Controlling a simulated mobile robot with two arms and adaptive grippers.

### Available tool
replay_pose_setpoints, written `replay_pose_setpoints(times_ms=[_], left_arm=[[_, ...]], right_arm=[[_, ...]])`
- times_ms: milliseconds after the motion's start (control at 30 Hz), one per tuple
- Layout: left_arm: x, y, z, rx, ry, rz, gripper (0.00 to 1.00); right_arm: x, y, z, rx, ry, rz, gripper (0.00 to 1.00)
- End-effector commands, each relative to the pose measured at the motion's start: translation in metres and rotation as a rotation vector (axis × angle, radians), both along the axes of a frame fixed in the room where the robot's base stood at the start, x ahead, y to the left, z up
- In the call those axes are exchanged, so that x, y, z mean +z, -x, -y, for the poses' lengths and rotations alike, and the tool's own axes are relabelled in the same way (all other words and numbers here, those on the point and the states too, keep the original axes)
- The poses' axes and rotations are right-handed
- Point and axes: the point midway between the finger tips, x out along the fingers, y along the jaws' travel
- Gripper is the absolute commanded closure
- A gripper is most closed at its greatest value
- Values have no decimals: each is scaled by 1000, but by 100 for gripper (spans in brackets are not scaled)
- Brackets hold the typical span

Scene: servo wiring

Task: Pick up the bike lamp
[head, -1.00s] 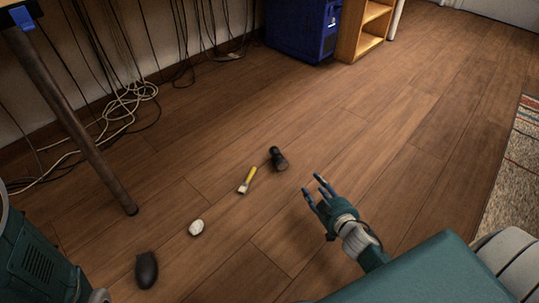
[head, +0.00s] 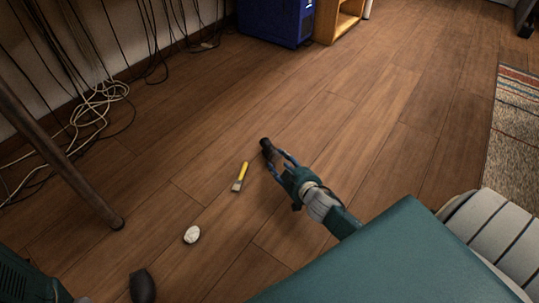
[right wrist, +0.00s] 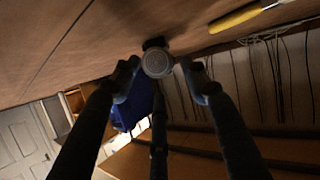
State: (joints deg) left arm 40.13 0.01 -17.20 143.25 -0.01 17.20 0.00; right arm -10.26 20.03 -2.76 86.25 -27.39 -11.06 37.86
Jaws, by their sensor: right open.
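The bike lamp (head: 265,146), a small black cylinder, lies on the wooden floor in the head view. My right gripper (head: 279,160) is at the lamp's near end, with its fingers reaching toward it. In the right wrist view the lamp shows its round grey face (right wrist: 157,63) between the fingertips of the open gripper (right wrist: 160,76). I cannot tell whether either finger touches it. Part of the lamp is hidden by the fingers in the head view.
A yellow-handled brush (head: 241,176) lies just left of the lamp. A table leg (head: 60,160) and loose cables (head: 100,98) are at left. Floor to the right is clear up to a rug (head: 515,140).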

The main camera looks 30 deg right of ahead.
Motion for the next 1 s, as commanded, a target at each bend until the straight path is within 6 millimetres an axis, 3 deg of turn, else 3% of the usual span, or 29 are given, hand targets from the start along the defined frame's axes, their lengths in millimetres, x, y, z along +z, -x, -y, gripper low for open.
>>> replay_pose_setpoints(times_ms=[33, 233, 400, 633, 833, 1000], left_arm=[[-13, 0, 0, 0, 0, 0, 60], [-39, 0, 0, 0, 0, 1, 60], [-45, 0, 0, 0, -1, 1, 60], [-43, 0, 0, -1, -1, 1, 60], [-43, 0, 0, -1, -1, 1, 60], [-43, 0, 0, 0, -1, 0, 60]], right_arm=[[-9, -5, 2, 2, 3, 2, 55], [-21, -28, 6, 3, 3, 2, 55], [-23, -39, 8, 1, 1, 1, 55], [-21, -40, 8, 1, 0, 0, 55], [-22, -40, 8, 1, 0, -1, 95], [-21, -40, 7, 1, 0, 1, 96]])
